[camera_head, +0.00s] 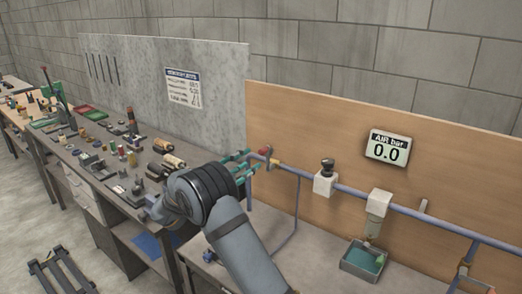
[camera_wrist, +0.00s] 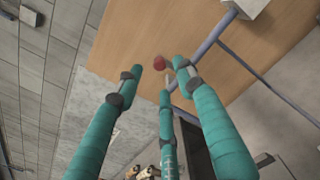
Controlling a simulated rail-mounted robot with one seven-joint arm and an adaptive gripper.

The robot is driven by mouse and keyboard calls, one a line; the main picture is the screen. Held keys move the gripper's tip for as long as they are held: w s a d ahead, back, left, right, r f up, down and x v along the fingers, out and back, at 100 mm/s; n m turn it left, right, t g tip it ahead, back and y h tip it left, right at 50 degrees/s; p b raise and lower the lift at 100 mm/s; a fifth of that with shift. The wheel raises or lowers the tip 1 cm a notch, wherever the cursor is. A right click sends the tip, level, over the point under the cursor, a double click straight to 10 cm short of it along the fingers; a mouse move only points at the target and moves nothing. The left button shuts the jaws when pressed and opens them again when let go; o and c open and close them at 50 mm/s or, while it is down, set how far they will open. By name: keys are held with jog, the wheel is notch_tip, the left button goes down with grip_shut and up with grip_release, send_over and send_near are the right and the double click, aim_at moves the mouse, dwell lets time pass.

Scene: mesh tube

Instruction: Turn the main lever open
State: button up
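The main lever appears to be the small red-ended handle (camera_head: 265,151) at the left end of the blue pipe, by a yellow fitting (camera_head: 274,163). In the wrist view its red end (camera_wrist: 159,62) shows between and beyond my fingertips. My gripper (camera_head: 246,163) has teal fingers pointing at the lever, just left of it in the head view. The fingers are spread apart in the wrist view (camera_wrist: 154,76) with nothing visibly held. Contact with the lever cannot be told. The gauge (camera_head: 388,148) on the wooden board reads "AIR bar 0.0".
The blue pipe (camera_head: 350,193) runs right along the wooden board (camera_head: 310,115), past a black-knobbed white block (camera_head: 325,182) and a pale filter unit (camera_head: 377,208). A tray (camera_head: 347,266) stands below. A cluttered bench (camera_head: 100,170) lies left.

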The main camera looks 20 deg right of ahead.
aim_at(260, 152)
jog(key=shift+n, duration=0.4)
jog(key=p+x, duration=0.1)
jog(key=x, duration=0.2)
jog(key=p+x, duration=0.2)
jog(key=x, duration=0.1)
jog(key=w+p+x, duration=0.1)
jog(key=x, duration=0.2)
jog(key=shift+a+f, duration=0.1)
jog(key=shift+a, duration=0.05)
jog(key=shift+w+d+p, duration=0.25)
jog(key=shift+d+p, duration=0.1)
jog(key=shift+d, duration=0.15)
jog(key=shift+f, duration=0.1)
jog(key=shift+c, duration=0.5)
jog(key=c, duration=0.8)
grip_shut()
